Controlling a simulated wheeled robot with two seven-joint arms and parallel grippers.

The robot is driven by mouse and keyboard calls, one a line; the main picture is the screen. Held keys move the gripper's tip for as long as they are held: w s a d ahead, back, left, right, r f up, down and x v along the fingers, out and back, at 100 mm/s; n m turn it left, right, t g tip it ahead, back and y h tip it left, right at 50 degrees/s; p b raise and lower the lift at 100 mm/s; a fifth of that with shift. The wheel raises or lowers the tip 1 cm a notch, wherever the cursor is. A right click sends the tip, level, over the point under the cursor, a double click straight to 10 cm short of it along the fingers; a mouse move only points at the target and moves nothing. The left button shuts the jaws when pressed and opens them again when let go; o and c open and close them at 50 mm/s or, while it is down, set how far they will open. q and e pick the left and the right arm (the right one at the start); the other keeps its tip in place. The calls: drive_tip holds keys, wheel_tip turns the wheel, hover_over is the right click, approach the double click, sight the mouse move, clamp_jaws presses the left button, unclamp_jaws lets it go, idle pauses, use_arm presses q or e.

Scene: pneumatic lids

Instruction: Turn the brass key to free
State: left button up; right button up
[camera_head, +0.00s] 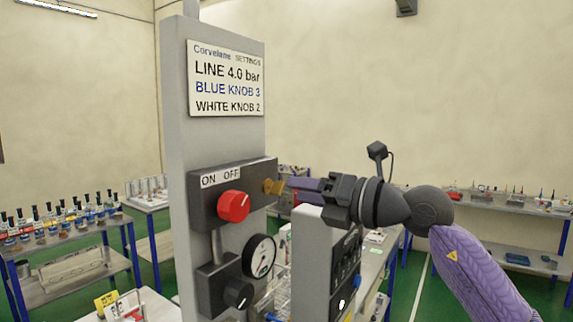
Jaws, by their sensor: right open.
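The brass key (272,187) sticks out from the right side of a dark box fixed to a grey upright panel. The box also carries a red knob (233,206) and an ON/OFF label (220,177). My right gripper (288,184) comes in from the right, its purple fingers pointing left at the key. The fingertips are at or very close to the key; I cannot tell whether they touch it. The jaws are open. The key's exact angle is too small to read. My left gripper is not in view.
A settings sign (226,79) hangs on the panel above the box. A pressure gauge (260,256) and a black knob (238,294) are below. A grey control box (313,262) stands just under my right gripper. Shelves of bottles (60,225) stand at left.

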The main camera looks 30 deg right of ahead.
sight(283, 188)
drive_tip(key=p+x, duration=0.1)
drive_tip(key=x, duration=0.1)
drive_tip(key=shift+w+a+r, duration=0.1)
drive_tip(key=shift+w, duration=0.3)
drive_tip(key=shift+w+a, duration=0.1)
drive_tip(key=shift+a, duration=0.1)
clamp_jaws()
